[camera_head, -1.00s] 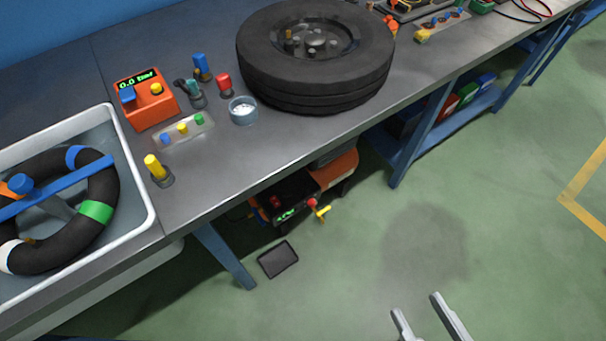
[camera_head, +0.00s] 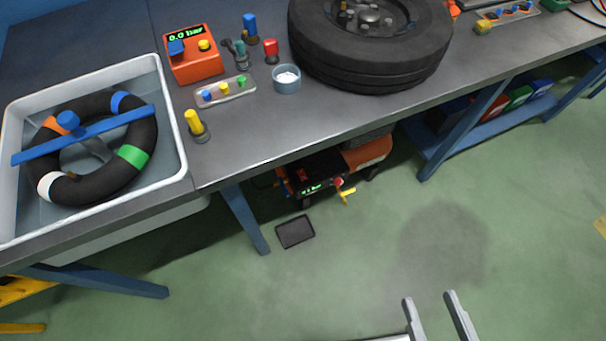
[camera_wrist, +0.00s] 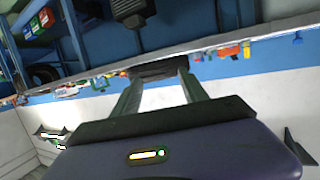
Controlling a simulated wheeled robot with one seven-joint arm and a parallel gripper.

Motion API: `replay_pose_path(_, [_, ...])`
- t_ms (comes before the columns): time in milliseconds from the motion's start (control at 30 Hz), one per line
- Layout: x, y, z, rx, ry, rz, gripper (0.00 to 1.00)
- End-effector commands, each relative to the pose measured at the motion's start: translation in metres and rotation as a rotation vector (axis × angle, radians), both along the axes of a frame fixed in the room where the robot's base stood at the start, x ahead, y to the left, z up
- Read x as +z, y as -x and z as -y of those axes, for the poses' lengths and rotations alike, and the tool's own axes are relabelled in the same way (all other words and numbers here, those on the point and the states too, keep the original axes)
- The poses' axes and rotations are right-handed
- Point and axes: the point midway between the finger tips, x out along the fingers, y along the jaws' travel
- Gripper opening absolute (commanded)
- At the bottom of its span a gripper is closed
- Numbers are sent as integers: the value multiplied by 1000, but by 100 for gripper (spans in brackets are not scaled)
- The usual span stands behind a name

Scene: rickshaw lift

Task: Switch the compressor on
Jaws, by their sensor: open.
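The compressor (camera_head: 366,156) is an orange and black unit on the floor under the bench. Its dark front panel (camera_head: 311,180) carries a red display, a green display, a red knob and a yellow valve handle (camera_head: 346,196). The top and back of the compressor are hidden by the bench. My gripper (camera_head: 431,300) is open and empty over the floor, low in the head view, to the right of and apart from the compressor. In the wrist view my open fingers (camera_wrist: 158,85) point toward the bench, and I cannot make out the compressor's panel there.
The bench (camera_head: 260,140) holds a tire (camera_head: 370,65), an orange 0.0 bar gauge box (camera_head: 192,58) and a white basin (camera_head: 175,120) with an inner tube. A bench leg (camera_head: 245,220) and a black tray (camera_head: 295,232) are near the compressor.

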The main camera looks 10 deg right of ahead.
Motion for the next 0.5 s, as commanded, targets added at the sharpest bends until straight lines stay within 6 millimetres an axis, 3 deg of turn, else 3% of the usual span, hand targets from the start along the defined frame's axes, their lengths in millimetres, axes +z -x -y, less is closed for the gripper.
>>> replay_pose_path(33, [0, 0, 0, 0, 0, 0, 51])
replay_pose_path(300, [-18, -9, -2, 10, 0, 26, 0])
replay_pose_path(500, [-53, -44, -5, 30, -4, 124, 0])
